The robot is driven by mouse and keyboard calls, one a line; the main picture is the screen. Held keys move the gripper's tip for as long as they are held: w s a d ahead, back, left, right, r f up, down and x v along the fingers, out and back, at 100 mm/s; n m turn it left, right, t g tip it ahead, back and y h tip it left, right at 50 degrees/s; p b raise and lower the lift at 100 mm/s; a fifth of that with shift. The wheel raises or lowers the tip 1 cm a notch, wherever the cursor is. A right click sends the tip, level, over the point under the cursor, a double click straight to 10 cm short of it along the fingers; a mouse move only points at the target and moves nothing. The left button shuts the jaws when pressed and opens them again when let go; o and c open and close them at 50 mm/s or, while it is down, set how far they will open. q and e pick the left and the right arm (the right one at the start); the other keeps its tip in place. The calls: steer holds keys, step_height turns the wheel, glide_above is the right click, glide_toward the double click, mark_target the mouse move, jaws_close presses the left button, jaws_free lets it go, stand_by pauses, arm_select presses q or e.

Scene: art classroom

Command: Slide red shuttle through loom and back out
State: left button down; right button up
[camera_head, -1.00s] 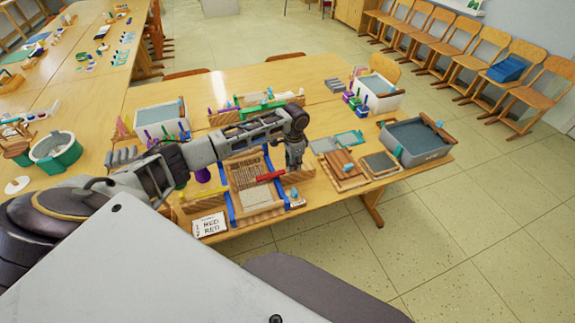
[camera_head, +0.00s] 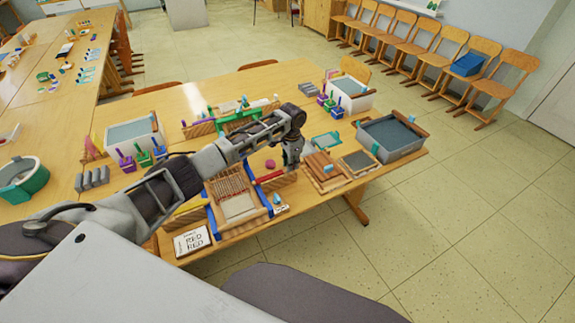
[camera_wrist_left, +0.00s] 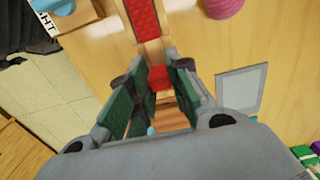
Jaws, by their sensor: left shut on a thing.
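The wooden loom (camera_head: 240,207) with blue side rails lies on the near table. The red shuttle (camera_head: 266,178) is a long bar at the loom's right side; its left end is by the right rail, and I cannot tell whether they touch. My left gripper (camera_head: 291,163) is to the right of the loom, shut on the shuttle's right end. In the left wrist view, the red shuttle (camera_wrist_left: 145,22) runs away from between the green-padded fingers (camera_wrist_left: 155,95). My right gripper is not in view.
A card reading RED RED (camera_head: 191,241) lies left of the loom. A pink round thing (camera_head: 270,164) is behind the shuttle.

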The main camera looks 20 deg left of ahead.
arm_select(q)
steer(key=shift+w+d+r, duration=0.1)
steer(key=shift+w+r, duration=0.05)
steer(key=shift+w, duration=0.05)
steer(key=c, duration=1.7)
jaws_free()
steer(key=o, duration=0.4)
steer(key=shift+d, duration=0.1)
step_height(320, 180, up, 12)
steer(key=shift+f, duration=0.15)
steer(key=shift+f, duration=0.1)
